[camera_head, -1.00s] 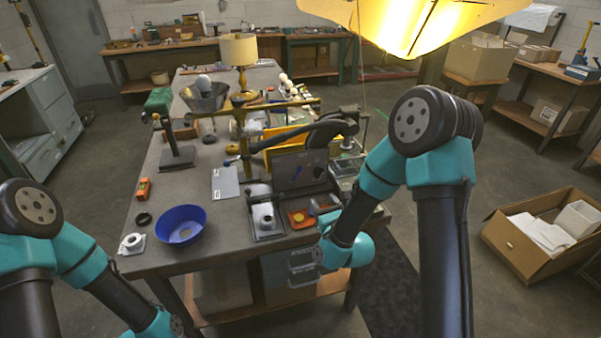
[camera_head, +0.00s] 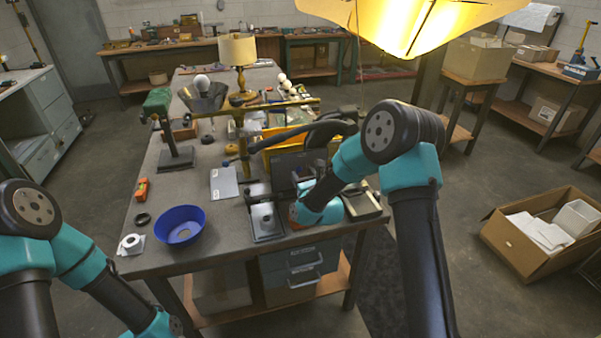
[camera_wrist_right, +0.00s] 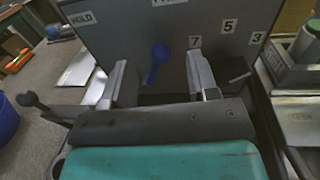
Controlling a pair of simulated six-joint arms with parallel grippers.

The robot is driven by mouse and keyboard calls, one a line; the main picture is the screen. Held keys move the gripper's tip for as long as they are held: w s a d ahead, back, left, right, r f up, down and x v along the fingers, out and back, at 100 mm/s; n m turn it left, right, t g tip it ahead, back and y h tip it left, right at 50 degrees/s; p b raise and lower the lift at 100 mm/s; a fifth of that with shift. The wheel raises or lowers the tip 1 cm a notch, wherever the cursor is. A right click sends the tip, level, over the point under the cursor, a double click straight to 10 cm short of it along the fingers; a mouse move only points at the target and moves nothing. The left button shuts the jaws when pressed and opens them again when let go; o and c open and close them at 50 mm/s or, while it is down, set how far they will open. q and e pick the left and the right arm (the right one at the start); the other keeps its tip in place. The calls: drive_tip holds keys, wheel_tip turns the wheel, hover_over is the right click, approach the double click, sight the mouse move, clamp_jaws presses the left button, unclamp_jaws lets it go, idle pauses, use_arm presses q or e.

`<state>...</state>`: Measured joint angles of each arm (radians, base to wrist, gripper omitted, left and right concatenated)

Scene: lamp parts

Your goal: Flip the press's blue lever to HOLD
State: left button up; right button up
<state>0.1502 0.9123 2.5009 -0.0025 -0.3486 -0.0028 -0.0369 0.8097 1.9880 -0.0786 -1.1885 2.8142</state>
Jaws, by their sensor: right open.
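In the right wrist view, the press's grey panel (camera_wrist_right: 130,30) stands upright in front of me. The blue lever (camera_wrist_right: 158,60) is on its lower middle, its round knob up and leaning slightly right. A white HOLD label (camera_wrist_right: 82,18) is on the panel's upper left. My right gripper (camera_wrist_right: 160,82) is open, one finger left and one right of the lever, with gaps on both sides. In the head view the panel (camera_head: 285,165) is partly visible, while my right wrist hides the lever and fingers. My left gripper is out of view.
A black ball-ended handle (camera_wrist_right: 28,99) sticks out at left. A blue bowl (camera_head: 180,224) stands on the bench (camera_head: 215,250) left of the press, and a grey tray (camera_head: 362,205) lies right of it.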

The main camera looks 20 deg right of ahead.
drive_tip(key=shift+w+a, duration=0.15)
drive_tip(key=shift+w, duration=1.05)
drive_tip(key=shift+c, duration=0.4)
